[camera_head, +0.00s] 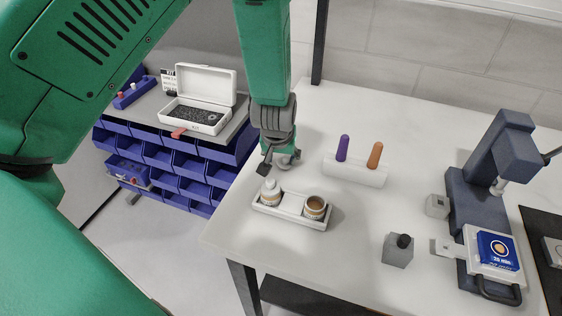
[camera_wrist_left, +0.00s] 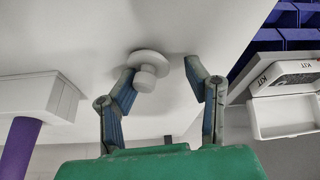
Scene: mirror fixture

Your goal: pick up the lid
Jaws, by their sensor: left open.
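A round white lid with a knob (camera_wrist_left: 148,72) lies on the white table in the left wrist view. My left gripper (camera_wrist_left: 162,82) is open around it, one finger at each side. The lid is nearer the left finger and seems to overlap it; the right finger stands apart. In the head view my left gripper (camera_head: 276,163) is low over the table behind a white tray, and mostly hides the lid. The tray (camera_head: 292,211) holds a jar with a knobbed white lid (camera_head: 271,191) and an open brown-rimmed jar (camera_head: 315,206). My right gripper is not in view.
A white block (camera_head: 356,173) with purple and orange pegs stands right of the gripper. A grey cube (camera_head: 398,251) and a dark press (camera_head: 484,190) stand further right. An open kit box (camera_head: 202,98) sits on blue bins at left. The table's left edge is close to the tray.

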